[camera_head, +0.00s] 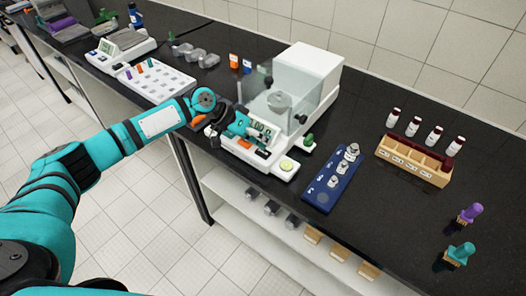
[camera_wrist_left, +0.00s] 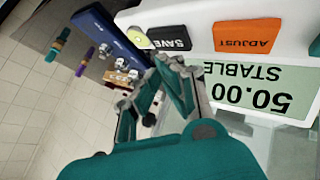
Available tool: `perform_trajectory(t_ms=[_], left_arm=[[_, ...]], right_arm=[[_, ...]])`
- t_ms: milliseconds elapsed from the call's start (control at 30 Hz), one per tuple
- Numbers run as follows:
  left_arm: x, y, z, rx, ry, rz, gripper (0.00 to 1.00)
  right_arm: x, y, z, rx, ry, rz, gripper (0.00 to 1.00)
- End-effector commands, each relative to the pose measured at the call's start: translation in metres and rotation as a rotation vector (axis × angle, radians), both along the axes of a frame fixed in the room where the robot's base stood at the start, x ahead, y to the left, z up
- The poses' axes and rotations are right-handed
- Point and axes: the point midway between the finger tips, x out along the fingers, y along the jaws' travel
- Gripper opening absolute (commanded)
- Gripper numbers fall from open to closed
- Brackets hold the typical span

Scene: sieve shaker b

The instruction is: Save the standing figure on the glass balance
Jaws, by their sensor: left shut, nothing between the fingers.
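The glass balance (camera_head: 315,65) stands mid-counter, white with clear glass walls and a round pan (camera_head: 279,100) inside. Its display (camera_head: 262,130) reads 50.00 STABLE, upside down, in the left wrist view (camera_wrist_left: 250,92). The black SAVE button (camera_wrist_left: 168,38) and the orange ADJUST button (camera_wrist_left: 246,38) lie side by side on its front panel. My left gripper (camera_head: 241,126) is shut and empty at the front panel. In the left wrist view its fingertips (camera_wrist_left: 168,66) show just below the SAVE button; I cannot tell whether they touch it. My right gripper is not in view.
A blue tray with metal weights (camera_head: 318,194) lies right of the balance. A wooden rack (camera_head: 415,168) with capped vials behind it stands farther right, near purple (camera_head: 470,213) and teal (camera_head: 461,253) brushes. A white tray (camera_head: 165,88) stands at left.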

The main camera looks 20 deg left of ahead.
Motion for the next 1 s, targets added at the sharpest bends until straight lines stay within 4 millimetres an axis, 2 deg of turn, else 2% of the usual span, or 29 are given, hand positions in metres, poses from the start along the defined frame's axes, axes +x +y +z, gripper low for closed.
perform_trajectory(t_ms=[1000], left_arm=[[-0.0001,0.0,-0.0085,0.0,0.0,0.0,0.0]], right_arm=[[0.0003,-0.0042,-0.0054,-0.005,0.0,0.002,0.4]])
